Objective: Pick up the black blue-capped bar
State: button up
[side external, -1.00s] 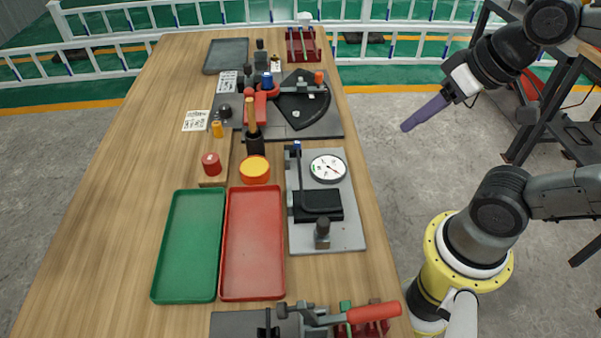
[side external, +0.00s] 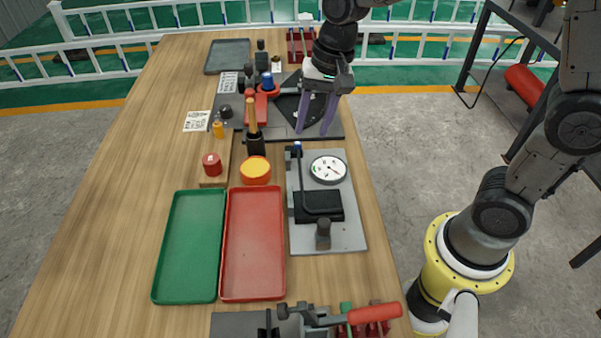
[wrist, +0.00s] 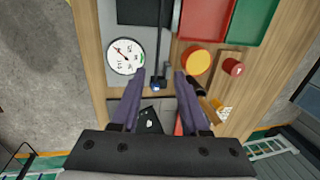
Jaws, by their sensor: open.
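A black bar with a blue cap (side external: 297,168) rises on the left side of the gauge plate (side external: 348,232). In the wrist view the bar (wrist: 159,50) runs away from me, its blue end (wrist: 156,86) between my fingers in the picture. My gripper (side external: 312,131) is open and empty, with purple fingers pointing down, beyond the gauge plate. In the wrist view my gripper (wrist: 160,74) straddles the bar's line of sight; I see no contact. A second blue-topped dark piece (side external: 267,80) stands farther back.
A dial gauge (side external: 328,169) and black block (side external: 318,206) sit on the gauge plate. A red-handled clamp (side external: 374,312) is at the front. Left table is clear.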

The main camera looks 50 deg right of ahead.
aim_at(301, 173)
jog(key=f, duration=0.3)
jog(key=w+a+f, duration=0.1)
jog(key=f, duration=0.7)
jog(key=shift+w+a+f, duration=0.15)
jog(key=shift+w+f, duration=0.05)
jog(key=shift+f, duration=0.05)
grip_shut()
jog(key=shift+r, duration=0.1)
dwell(1.0)
